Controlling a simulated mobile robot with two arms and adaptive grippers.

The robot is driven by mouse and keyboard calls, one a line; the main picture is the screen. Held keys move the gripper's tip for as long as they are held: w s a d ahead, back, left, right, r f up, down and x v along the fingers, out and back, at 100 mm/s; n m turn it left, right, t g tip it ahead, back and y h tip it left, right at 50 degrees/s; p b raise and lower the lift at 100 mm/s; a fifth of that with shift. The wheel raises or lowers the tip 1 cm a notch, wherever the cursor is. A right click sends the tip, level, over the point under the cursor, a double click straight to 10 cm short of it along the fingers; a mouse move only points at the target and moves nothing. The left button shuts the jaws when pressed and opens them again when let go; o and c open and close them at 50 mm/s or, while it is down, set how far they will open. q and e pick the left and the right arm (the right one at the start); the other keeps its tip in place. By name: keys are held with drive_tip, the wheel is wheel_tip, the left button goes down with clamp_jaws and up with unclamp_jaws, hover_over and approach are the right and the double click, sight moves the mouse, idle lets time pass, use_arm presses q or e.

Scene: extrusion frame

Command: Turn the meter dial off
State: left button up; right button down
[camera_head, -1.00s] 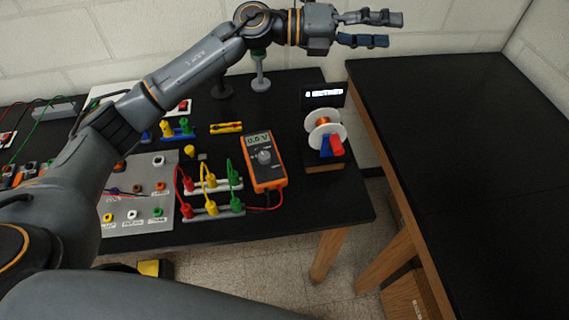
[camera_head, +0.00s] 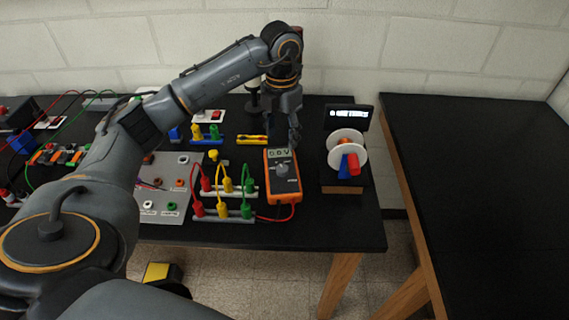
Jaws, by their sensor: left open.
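The orange multimeter (camera_head: 284,188) lies on the black table, right of the coloured cables. Its small screen (camera_head: 279,153) is lit and seems to read 0.0 V. Its round grey dial (camera_head: 282,170) faces up below the screen; its pointer is too small to read. My left gripper (camera_head: 292,137) points down just behind the meter's top edge. It is open, seen from behind, and its fingers are dark and partly merge with the table. I cannot tell whether it touches the meter. My right gripper is not in view.
Red, yellow and green cables (camera_head: 223,190) stand on terminal strips left of the meter. A second black table (camera_head: 480,190) is bare, beyond a gap.

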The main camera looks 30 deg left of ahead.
sight(282, 168)
use_arm(q)
wheel_tip(282, 168, down, 10)
drive_tip(key=shift+r+p, duration=0.15)
drive_tip(key=shift+p, duration=1.1)
drive_tip(key=shift+f, duration=0.65)
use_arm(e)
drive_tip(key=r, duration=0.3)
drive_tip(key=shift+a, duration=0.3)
use_arm(q)
clamp_jaws()
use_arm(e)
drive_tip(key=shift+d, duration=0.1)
